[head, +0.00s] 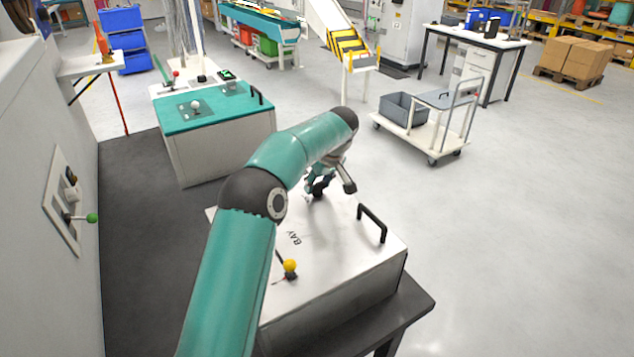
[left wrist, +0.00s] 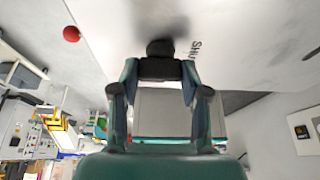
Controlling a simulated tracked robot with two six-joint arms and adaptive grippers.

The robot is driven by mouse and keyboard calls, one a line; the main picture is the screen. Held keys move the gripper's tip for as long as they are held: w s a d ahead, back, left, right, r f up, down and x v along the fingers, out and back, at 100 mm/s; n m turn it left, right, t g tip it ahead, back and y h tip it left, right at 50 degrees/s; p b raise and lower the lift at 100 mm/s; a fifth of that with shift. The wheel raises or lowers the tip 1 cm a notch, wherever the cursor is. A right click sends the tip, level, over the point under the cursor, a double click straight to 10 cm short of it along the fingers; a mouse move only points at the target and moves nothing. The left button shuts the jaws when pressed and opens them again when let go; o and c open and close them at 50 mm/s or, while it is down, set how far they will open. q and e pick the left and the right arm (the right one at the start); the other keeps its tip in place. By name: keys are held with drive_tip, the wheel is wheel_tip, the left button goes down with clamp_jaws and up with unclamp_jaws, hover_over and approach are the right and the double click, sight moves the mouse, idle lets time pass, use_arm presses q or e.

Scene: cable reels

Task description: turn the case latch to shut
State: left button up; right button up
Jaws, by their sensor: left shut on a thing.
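The white case (head: 340,262) stands on a dark table, its top marked BAY, with a yellow-knobbed lever (head: 289,267) near its front. My left gripper (head: 318,188) is low over the far part of the top, partly hidden by its own arm. In the left wrist view the left gripper (left wrist: 160,70) is shut on a dark part, seemingly the case latch (left wrist: 160,47), beside lettering that starts "SHU". The latch's exact angle cannot be told. My right gripper is not in view.
A black handle (head: 371,223) rises from the case's right side. A red ball knob (left wrist: 71,33) shows in the left wrist view. A green-knobbed wall lever (head: 90,217) is at left, a teal-topped cabinet (head: 215,110) behind, and a trolley (head: 425,128) at right.

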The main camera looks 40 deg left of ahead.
use_arm(q)
drive_tip(key=shift+w+d, duration=0.1)
drive_tip(key=o, duration=1.1)
drive_tip(key=shift+o, duration=0.2)
drive_tip(key=shift+r, duration=0.1)
drive_tip(key=v, duration=1.1)
drive_tip(key=shift+d+r, duration=0.3)
drive_tip(key=shift+r, duration=0.05)
